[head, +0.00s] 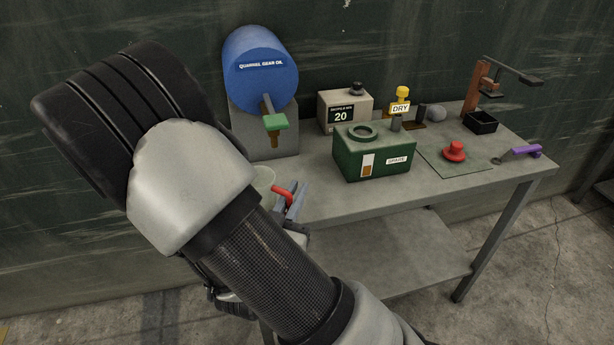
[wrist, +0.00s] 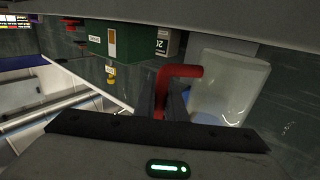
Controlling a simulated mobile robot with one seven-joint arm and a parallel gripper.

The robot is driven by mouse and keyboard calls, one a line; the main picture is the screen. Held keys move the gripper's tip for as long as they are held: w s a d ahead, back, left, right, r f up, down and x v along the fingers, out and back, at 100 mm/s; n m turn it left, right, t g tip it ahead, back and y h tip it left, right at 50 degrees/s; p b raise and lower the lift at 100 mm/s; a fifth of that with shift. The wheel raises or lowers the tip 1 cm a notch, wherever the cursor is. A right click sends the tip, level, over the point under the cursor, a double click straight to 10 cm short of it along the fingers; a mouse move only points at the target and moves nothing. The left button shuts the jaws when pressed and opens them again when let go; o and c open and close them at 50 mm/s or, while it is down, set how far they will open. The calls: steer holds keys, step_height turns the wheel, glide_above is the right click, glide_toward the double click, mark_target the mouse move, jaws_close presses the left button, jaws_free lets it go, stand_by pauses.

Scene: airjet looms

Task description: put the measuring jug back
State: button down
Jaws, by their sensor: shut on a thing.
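The measuring jug is a pale, translucent vessel with a red handle. In the wrist view the jug (wrist: 230,85) lies to the right of the fingers, and its red handle is between them. My gripper (wrist: 168,88) is shut on that handle. In the head view the gripper (head: 291,202) is at the front left edge of the bench, below the blue drum, with the red handle between its fingers. Part of the jug (head: 263,181) shows beside my arm there; the rest is hidden. I cannot tell whether its base touches anything.
A blue oil drum (head: 262,70) with a green tap (head: 275,121) stands at the bench's left end. A green box (head: 373,160) is right of it, with a beige box (head: 343,107) behind. A red knobbed part (head: 455,152) and a purple-handled tool (head: 521,152) lie farther right.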

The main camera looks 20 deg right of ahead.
steer(key=x, duration=0.9)
steer(key=shift+w+d+f+b, duration=0.15)
steer(key=shift+w+d+b, duration=0.05)
steer(key=shift+w+b, duration=0.1)
steer(key=shift+s+a+f, duration=0.15)
steer(key=shift+f, duration=0.4)
steer(key=shift+f+b, duration=0.2)
steer(key=shift+b, duration=0.1)
steer(key=c, duration=1.8)
jaws_free()
